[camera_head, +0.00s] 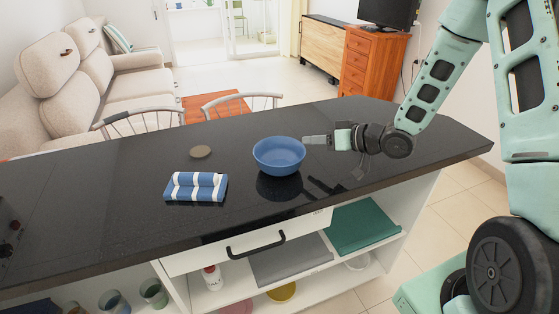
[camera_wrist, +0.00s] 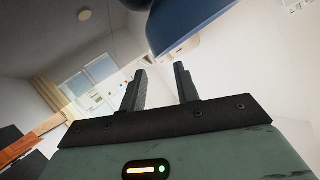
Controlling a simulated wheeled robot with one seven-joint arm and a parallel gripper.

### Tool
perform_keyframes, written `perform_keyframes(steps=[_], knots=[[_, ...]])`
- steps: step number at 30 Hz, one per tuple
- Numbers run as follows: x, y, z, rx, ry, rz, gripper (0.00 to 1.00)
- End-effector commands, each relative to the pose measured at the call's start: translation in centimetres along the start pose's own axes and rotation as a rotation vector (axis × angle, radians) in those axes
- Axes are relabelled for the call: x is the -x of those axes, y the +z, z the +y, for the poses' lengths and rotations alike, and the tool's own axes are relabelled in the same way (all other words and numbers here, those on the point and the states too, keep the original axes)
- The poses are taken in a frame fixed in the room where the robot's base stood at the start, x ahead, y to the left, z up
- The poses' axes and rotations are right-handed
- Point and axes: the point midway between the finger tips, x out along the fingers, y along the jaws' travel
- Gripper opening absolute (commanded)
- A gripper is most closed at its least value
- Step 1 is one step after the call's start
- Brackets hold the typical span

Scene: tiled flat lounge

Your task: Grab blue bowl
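The blue bowl (camera_head: 278,157) is upright over the black countertop (camera_head: 120,215), near its middle, with its dark reflection below it. My gripper (camera_head: 308,140) is at the bowl's right side, level with its rim, fingers pointing left toward it. In the wrist view, the two fingers of my gripper (camera_wrist: 160,72) are apart with nothing between them. The bowl (camera_wrist: 190,25) fills the top of that view, beyond the fingertips. I cannot tell whether a fingertip touches the rim.
A folded blue-and-white striped cloth (camera_head: 196,187) and a small round disc (camera_head: 200,152) lie left of the bowl. Two chairs (camera_head: 240,101) stand behind the counter. Shelves below hold a green folded cloth (camera_head: 360,226) and other items. The counter's right end is clear.

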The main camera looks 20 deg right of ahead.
Motion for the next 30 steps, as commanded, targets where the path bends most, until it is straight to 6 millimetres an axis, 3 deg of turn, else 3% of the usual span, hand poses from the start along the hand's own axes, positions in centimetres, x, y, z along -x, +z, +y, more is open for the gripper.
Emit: perform_keyframes(steps=[12, 21, 24, 30], knots=[[-4.8, 0.6, 0.3, -0.001, 0.000, -0.001, 0.31], [-5.3, 0.6, 0.3, 0.000, 0.002, 0.000, 0.31], [-5.3, 0.6, 0.3, 0.000, 0.002, 0.000, 0.03], [-5.3, 0.6, 0.3, -0.001, 0.002, -0.001, 0.00]])
